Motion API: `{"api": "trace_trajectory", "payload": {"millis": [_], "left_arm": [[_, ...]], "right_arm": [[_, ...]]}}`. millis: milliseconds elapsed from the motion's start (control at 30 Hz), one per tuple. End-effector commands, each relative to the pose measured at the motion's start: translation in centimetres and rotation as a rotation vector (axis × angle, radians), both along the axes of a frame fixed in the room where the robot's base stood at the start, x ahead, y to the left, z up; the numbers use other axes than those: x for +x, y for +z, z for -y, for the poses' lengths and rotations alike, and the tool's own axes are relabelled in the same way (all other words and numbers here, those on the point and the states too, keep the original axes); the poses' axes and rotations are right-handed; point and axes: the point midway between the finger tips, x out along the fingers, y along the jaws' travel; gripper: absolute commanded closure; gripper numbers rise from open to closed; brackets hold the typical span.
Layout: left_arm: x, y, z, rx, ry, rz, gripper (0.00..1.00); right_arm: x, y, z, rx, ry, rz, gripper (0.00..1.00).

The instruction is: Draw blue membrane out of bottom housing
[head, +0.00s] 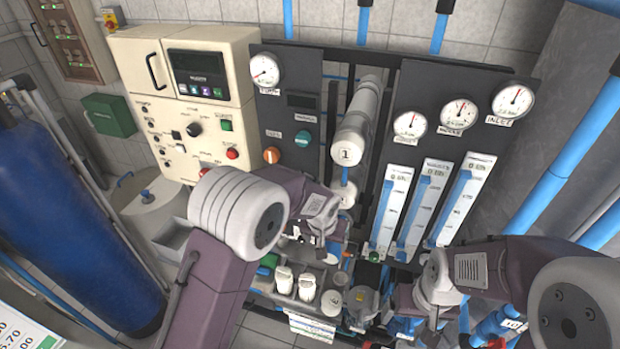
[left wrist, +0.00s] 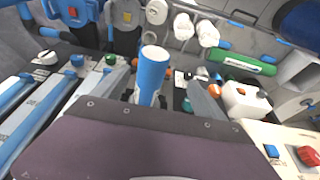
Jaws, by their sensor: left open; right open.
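In the left wrist view, the blue membrane (left wrist: 152,72) shows as a blue cylinder with a pale end. It stands out between the two fingers of my left gripper (left wrist: 164,92), which is open; I cannot tell whether they touch it. In the head view, my left gripper (head: 322,236) is below the white housing marked 1 (head: 354,140), in front of the lower part of the rack. My arm hides the bottom housing and the membrane there, apart from a white piece (head: 343,194) that may belong to it. My right gripper (head: 435,318) is open, low at the right.
Flowmeters (head: 428,205) and gauges on a dark panel stand to the right. A cream control cabinet (head: 190,110) is at the left. White-capped containers (head: 307,284) crowd the area below my left gripper. A large blue tank (head: 65,210) stands far left.

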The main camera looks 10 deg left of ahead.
Motion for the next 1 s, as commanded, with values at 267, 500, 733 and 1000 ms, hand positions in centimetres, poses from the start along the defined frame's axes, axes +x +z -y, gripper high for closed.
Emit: {"api": "trace_trajectory", "payload": {"millis": [267,500,733,1000], "left_arm": [[1.0,1.1,1.8,-0.006,-0.015,0.019,0.18],[1.6,-1.1,1.9,-0.006,-0.014,0.017,0.18],[2.5,-3.8,2.1,-0.006,-0.014,0.018,0.18],[3.6,-7.0,2.3,-0.006,-0.014,0.018,0.18]], "right_arm": [[-0.1,1.4,0.0,0.0,0.0,-0.003,0.15],[-0.1,0.0,0.0,0.0,0.0,-0.002,0.15],[-0.1,-1.5,0.0,0.0,0.0,-0.002,0.15],[-0.1,-3.5,0.0,0.0,0.0,-0.002,0.15]]}}
